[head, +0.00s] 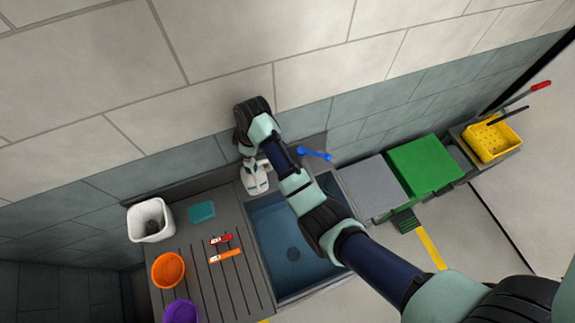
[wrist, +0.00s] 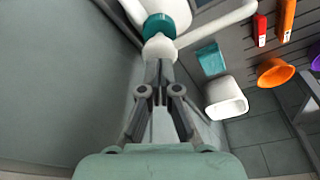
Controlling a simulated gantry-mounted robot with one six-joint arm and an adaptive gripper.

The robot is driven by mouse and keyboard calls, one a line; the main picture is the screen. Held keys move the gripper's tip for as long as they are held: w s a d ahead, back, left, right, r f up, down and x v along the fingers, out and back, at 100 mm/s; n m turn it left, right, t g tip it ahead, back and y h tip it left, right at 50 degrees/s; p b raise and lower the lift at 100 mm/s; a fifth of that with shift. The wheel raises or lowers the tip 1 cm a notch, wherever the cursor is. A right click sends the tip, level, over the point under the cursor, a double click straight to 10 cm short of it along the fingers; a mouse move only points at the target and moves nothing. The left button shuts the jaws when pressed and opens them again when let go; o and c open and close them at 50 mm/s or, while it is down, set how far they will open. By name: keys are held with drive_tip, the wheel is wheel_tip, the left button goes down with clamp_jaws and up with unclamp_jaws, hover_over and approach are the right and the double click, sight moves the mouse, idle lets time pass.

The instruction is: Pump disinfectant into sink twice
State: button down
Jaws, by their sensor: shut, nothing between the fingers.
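The white disinfectant pump bottle (head: 256,184) stands at the back edge of the blue sink (head: 285,225), by the wall. In the wrist view its white pump top (wrist: 160,47) and teal collar (wrist: 158,27) show, with a white spout (wrist: 225,24) reaching to the upper right. My gripper (wrist: 159,68) is shut and empty, its fingertips at the pump top. I cannot tell whether they touch it. In the head view my arm crosses over the sink and hides part of it, and the fingertips are hard to make out there.
Left of the sink is a ribbed drainboard (head: 232,282) with a white cup (head: 150,220), a teal block (head: 201,212), red and orange tools (head: 225,256), an orange bowl (head: 168,270) and a purple bowl (head: 181,312). A blue tap (head: 315,154) is behind the sink. A green box (head: 425,165) stands right.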

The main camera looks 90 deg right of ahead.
drive_tip(key=shift+f+b, duration=0.6)
drive_tip(key=shift+f, duration=0.8)
wheel_tip(320, 180, up, 7)
drive_tip(key=p, duration=0.7)
drive_tip(key=shift+f, duration=0.15)
